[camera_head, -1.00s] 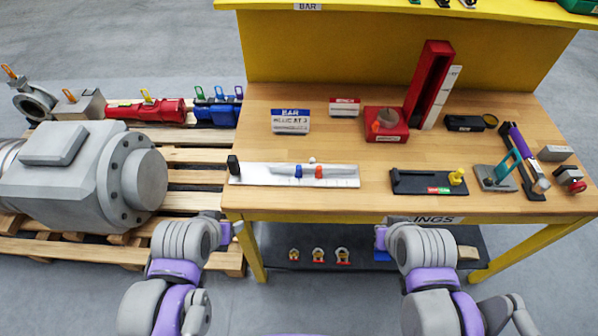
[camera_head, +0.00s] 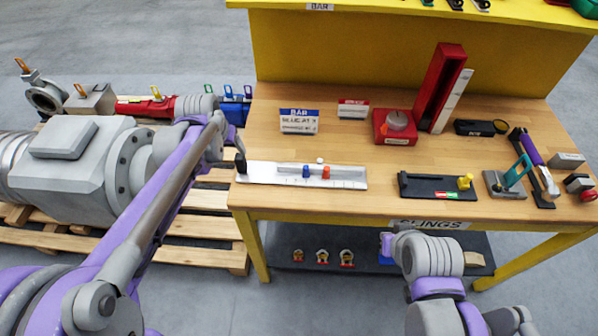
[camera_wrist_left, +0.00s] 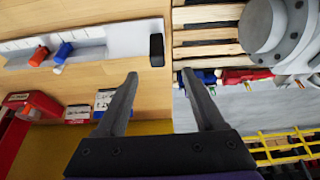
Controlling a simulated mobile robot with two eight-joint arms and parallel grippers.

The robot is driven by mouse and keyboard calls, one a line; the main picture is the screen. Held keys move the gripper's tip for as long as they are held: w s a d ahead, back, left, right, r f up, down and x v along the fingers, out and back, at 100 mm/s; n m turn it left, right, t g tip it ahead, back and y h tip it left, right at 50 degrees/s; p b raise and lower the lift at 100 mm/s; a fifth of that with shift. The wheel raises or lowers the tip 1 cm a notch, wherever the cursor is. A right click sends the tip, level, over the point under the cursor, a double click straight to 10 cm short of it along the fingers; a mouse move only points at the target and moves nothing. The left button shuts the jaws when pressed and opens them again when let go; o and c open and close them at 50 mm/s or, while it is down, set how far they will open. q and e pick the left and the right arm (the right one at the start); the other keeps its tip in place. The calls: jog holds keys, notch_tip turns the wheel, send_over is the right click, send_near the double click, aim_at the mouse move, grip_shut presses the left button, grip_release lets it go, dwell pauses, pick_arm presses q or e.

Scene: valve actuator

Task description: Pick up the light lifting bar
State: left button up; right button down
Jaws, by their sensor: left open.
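A long pale bar (camera_head: 270,173) lies along the front left edge of the wooden table. It carries a blue slider (camera_head: 306,171), an orange slider (camera_head: 326,172) and a black block at its left end. My left gripper (camera_head: 232,161) is at that left end. In the left wrist view my left gripper (camera_wrist_left: 160,76) is open and empty. The black end of the bar (camera_wrist_left: 112,40) shows just beyond its fingertips, apart from them. My right arm is low in front of the table; its fingers cannot be made out.
A blue-and-white BAR card (camera_head: 299,122), a red stand (camera_head: 440,88) and a black tray (camera_head: 436,187) are on the table (camera_head: 350,210). Grey machinery (camera_head: 75,160) sits on pallets to the left. Open tabletop lies behind the bar.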

aim_at(241, 163)
pick_arm(q)
jog(key=x, duration=0.7)
jog(key=shift+s+d+x, duration=0.1)
jog(key=shift+d+x, duration=0.05)
jog(key=shift+x, duration=1.2)
jog(key=shift+s+d+x, duration=0.1)
jog(key=shift+x, duration=1.2)
grip_shut()
